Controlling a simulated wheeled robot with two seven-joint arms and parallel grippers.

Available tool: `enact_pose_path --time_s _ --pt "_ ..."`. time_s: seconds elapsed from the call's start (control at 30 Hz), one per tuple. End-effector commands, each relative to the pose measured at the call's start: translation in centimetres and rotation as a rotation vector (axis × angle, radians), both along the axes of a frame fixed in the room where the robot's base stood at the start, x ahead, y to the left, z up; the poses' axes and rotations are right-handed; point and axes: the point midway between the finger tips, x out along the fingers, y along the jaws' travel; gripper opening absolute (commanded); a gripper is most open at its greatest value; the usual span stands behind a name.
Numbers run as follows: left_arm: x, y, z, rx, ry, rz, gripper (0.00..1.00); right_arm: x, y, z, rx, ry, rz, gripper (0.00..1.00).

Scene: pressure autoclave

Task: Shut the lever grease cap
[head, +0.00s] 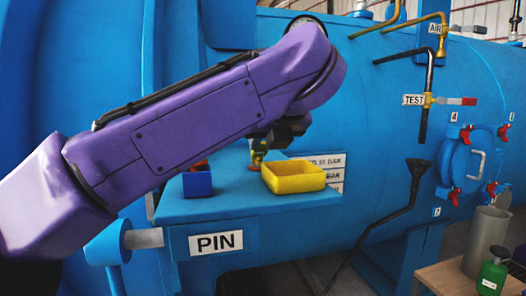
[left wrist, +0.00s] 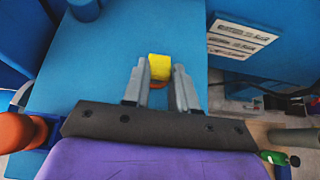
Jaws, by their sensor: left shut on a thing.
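The lever grease cap (head: 257,158) is a small brass-orange fitting standing on the blue shelf (head: 240,202), partly hidden behind my purple left arm. My left gripper (head: 262,145) is low over it, mostly hidden by the arm. In the left wrist view, the fingers of my left gripper (left wrist: 159,74) are on either side of a yellow block-like part, which looks like the cap's lever (left wrist: 160,66). They are shut on it. A bit of orange shows just below the yellow part. Whether the cap is open or shut cannot be told. My right gripper is not in view.
A yellow tray (head: 293,177) stands right of the cap. A small blue box (head: 197,182) with a red thing in it stands to the left. A black funnel pipe (head: 412,190) rises right of the shelf. The large blue vessel (head: 390,130) is behind.

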Motion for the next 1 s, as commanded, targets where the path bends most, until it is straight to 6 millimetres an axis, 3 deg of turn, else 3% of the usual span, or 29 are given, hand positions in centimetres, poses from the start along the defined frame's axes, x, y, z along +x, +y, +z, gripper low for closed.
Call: enact_pose_path --time_s 0.5,0.53,0.6,0.87,1.0 --pt "-0.1 0.0 0.0 0.007 -0.024 0.001 0.0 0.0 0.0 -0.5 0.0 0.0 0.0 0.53" --pt "-0.1 0.0 0.0 0.007 -0.024 0.001 0.33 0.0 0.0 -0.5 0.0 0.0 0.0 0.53" --pt "-0.1 0.0 0.0 0.007 -0.023 0.001 0.53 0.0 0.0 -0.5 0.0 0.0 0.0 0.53" --pt "-0.1 0.0 0.0 0.007 -0.022 0.0 0.53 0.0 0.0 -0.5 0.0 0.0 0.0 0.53" --pt "-1.2 -0.4 0.8 0.008 -0.025 -0.001 0.53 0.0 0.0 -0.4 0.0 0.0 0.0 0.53"
